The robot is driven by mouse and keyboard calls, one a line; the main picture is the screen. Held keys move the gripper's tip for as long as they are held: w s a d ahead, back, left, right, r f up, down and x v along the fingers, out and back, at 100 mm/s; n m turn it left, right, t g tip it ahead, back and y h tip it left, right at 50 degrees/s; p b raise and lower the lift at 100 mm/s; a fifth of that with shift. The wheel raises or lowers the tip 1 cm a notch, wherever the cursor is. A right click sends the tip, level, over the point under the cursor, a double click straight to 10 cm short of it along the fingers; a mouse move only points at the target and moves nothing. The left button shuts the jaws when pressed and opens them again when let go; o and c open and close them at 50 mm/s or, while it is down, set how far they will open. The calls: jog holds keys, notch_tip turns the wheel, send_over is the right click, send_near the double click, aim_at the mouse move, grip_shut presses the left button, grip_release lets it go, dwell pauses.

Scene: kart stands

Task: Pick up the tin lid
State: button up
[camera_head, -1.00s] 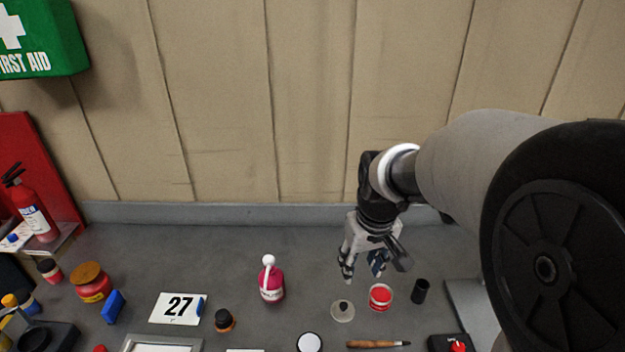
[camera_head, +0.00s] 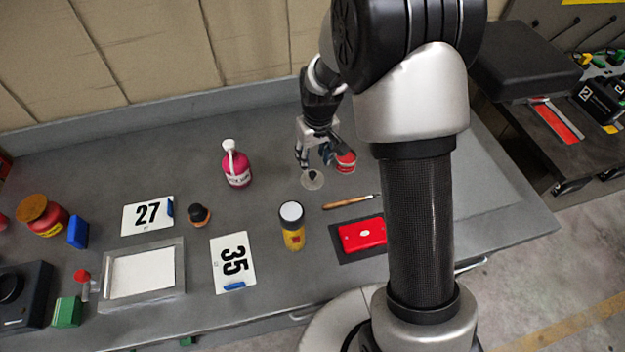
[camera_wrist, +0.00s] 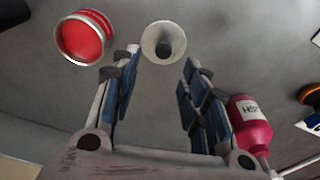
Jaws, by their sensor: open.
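The tin lid (camera_head: 312,180) is a pale round disc with a dark centre, lying on the grey bench. It also shows in the wrist view (camera_wrist: 163,42), at the top middle, just beyond the fingertips. My gripper (camera_head: 313,161) is open and empty, fingers pointing down, above and slightly behind the lid. In the wrist view my gripper's blue-padded fingers (camera_wrist: 158,72) stand apart, with the lid lined up with the gap between them. The exact height above the lid is hard to tell.
An open red tin (camera_head: 345,162) stands close right of the lid, left of the fingers in the wrist view (camera_wrist: 84,37). A pink bottle (camera_head: 237,165) stands to the left.

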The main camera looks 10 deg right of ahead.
aim_at(313, 173)
notch_tip(313, 173, down, 5)
jog(key=shift+s+a+f+b, duration=0.1)
jog(key=shift+a+f+b, duration=0.1)
jog(key=shift+b, duration=0.8)
jog(key=shift+f, duration=0.3)
jog(key=shift+r, duration=0.1)
jog(key=shift+c, duration=0.2)
jog(key=c, duration=0.9)
